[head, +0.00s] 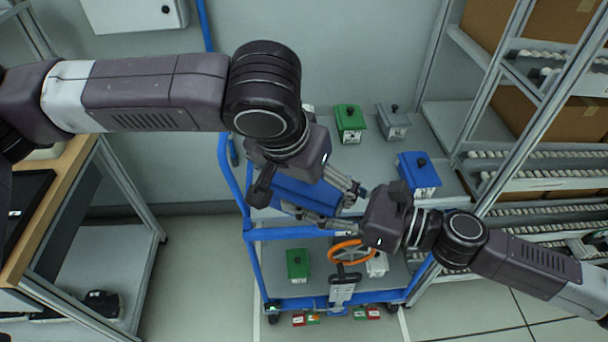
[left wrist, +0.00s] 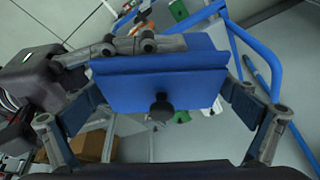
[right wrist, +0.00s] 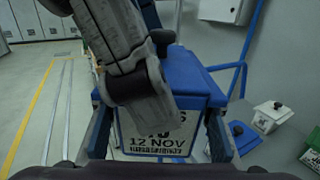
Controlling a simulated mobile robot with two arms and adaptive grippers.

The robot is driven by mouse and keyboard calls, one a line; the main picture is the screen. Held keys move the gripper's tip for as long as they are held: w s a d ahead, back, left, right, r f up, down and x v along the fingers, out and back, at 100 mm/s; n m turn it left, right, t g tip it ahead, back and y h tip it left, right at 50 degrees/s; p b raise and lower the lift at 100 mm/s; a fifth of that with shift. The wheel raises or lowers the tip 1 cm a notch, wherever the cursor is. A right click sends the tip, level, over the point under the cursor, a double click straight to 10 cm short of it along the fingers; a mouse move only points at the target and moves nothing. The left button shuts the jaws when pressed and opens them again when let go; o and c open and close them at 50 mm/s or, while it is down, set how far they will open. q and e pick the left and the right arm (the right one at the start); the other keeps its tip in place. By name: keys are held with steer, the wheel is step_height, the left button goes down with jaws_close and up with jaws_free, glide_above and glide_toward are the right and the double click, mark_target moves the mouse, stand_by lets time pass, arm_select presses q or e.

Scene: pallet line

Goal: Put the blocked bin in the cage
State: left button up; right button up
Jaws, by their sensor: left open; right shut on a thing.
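A blue bin (head: 305,193) with a black lid knob is held up over the blue-framed trolley (head: 330,303). My right gripper (head: 358,212) is shut on this bin. In the right wrist view its fingers flank the bin's white label (right wrist: 158,143), which reads "12 NOV"; its upper text is covered. My left gripper (head: 340,205) is open, with its fingers either side of the same bin; the left wrist view shows the lid (left wrist: 190,88) between them. I cannot tell whether the left fingers touch it. No thing is clearly marked as the cage.
Green (head: 349,121), grey (head: 393,122) and blue (head: 418,173) bins stand on the grey surface behind. The trolley's lower deck carries a green bin (head: 297,264), a white bin (head: 377,264) and an orange ring (head: 352,251). A roller rack (head: 540,185) stands right, a bench (head: 60,205) left.

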arm_select(q)
steer(key=shift+f, duration=0.1)
arm_select(e)
steer(key=shift+r, duration=0.1)
arm_select(q)
steer(key=c, duration=1.2)
steer(key=shift+d, duration=0.1)
steer(key=shift+c, duration=0.8)
arm_select(e)
steer(key=o, duration=1.5)
steer(key=shift+c, duration=0.2)
steer(key=shift+o, duration=1.4)
